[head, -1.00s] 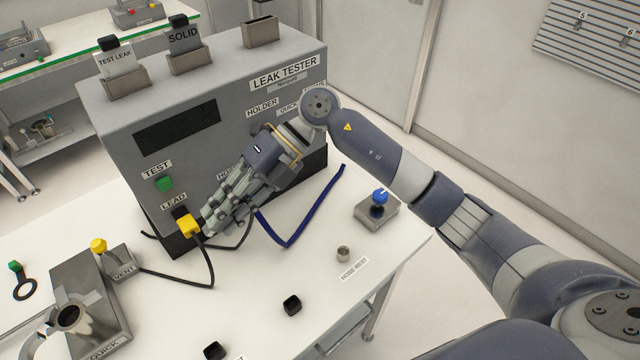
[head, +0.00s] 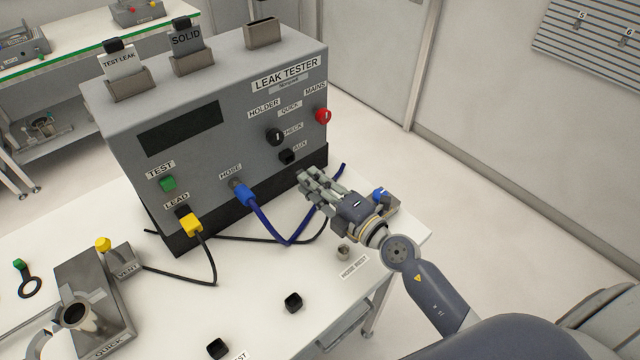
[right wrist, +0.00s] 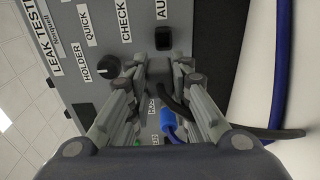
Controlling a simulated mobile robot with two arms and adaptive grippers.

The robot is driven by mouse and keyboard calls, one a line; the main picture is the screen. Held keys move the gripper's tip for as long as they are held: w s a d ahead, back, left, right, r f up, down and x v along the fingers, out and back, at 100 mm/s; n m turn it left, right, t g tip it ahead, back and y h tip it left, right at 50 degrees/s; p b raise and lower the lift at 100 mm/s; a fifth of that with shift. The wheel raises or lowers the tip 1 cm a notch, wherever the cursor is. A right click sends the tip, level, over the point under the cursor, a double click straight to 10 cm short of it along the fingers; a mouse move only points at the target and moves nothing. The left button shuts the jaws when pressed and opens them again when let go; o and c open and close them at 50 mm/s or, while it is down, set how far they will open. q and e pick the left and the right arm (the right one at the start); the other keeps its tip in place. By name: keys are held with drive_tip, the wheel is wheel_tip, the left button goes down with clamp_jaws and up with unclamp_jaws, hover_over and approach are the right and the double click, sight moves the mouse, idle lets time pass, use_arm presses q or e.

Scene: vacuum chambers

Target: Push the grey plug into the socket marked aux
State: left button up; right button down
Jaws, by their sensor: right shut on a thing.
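My right gripper (head: 308,178) is in front of the lower right of the leak tester's front face. It is shut on the grey plug (right wrist: 158,72), seen small and partly hidden between the fingertips in the right wrist view. A black cable (right wrist: 178,108) trails from the fingertips. The aux socket (head: 287,157) is a black square opening beside its AUX label. It also shows in the right wrist view (right wrist: 163,38), just beyond the fingertips; the plug is apart from it. My left gripper is not in view.
The blue hose plug (head: 245,195) sits in the HOSE socket and the yellow plug (head: 190,224) in LEAD. The blue hose (head: 272,235) lies near the gripper. A blue-knobbed box (head: 394,203) is behind the hand. A black knob (head: 275,137) and red mains knob (head: 323,116) are above aux.

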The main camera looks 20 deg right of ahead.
drive_tip(key=shift+d+f+t+h, duration=0.3)
drive_tip(key=shift+d+f+h, duration=0.1)
drive_tip(key=shift+d, duration=0.3)
drive_tip(key=shift+s, duration=0.1)
drive_tip(key=shift+p+x, duration=0.3)
drive_tip(key=shift+x, duration=2.05)
drive_tip(key=shift+w+a+p, duration=0.15)
drive_tip(key=shift+w+p, duration=0.25)
drive_tip(key=shift+p, duration=0.1)
drive_tip(key=shift+x, duration=0.8)
drive_tip(key=shift+w, duration=0.15)
idle(0.6)
